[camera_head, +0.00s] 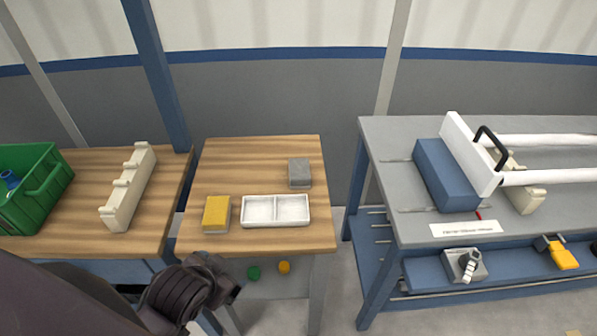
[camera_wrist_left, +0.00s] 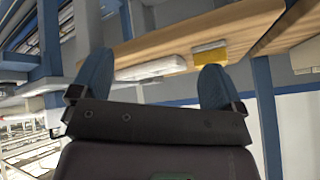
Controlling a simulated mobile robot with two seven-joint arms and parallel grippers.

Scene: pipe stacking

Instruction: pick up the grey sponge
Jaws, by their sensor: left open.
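The grey sponge (camera_head: 300,173) lies on the right back part of the middle wooden table (camera_head: 240,165) in the head view. My left arm comes in from the lower left, low in front of that table and well apart from the sponge. Its fingers cannot be made out clearly there. In the left wrist view my left gripper (camera_wrist_left: 154,78) shows two blue fingers spread wide with nothing held between them. I cannot make out the grey sponge in the wrist view. My right gripper is not in view.
A white two-part tray (camera_head: 276,223) and a yellow sponge (camera_head: 217,214) sit along the table's front. A green crate (camera_head: 45,190) and cream rack (camera_head: 128,188) stand on the left table. A grey bench (camera_head: 395,150) stands right. The wood left of the grey sponge is clear.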

